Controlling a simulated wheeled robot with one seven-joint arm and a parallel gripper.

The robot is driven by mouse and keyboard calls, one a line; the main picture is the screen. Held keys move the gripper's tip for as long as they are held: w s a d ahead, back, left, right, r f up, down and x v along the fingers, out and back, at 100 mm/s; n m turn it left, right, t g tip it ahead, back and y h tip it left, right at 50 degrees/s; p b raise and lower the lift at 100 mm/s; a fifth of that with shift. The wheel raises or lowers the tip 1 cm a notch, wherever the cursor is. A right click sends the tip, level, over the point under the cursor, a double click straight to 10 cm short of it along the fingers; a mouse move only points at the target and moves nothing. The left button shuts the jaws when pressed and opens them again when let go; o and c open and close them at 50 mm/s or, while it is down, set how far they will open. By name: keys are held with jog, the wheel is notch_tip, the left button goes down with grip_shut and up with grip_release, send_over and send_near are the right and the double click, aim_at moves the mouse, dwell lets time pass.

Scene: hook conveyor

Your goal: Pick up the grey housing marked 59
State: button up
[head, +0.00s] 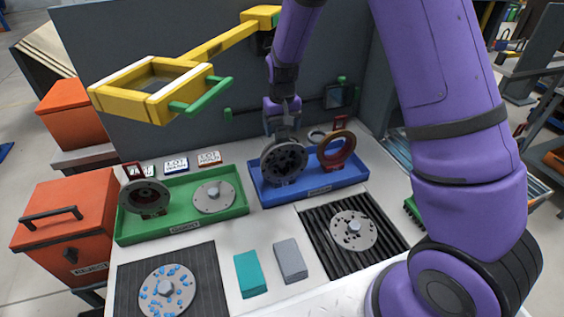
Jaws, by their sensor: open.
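A dark grey round housing (283,162) stands upright in the blue tray (320,189), leaning slightly. Another dark grey round housing (145,196) sits tilted on a red stand in the green tray (185,227). No number is legible on either, so I cannot tell which is marked 59. My gripper (284,128) is at the top edge of the housing in the blue tray, pointing down. Its jaws are open; the fingertips are small and partly lost against the dark housing, so I cannot tell whether they touch or straddle its rim.
Flat grey discs lie in the green tray (214,196), on the ribbed black mat (354,229) and on the dark front mat (167,289). A yellow frame (150,90) overhangs the left. A red bin (68,228) stands left.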

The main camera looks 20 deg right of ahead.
jog(key=shift+c, duration=0.4)
grip_shut()
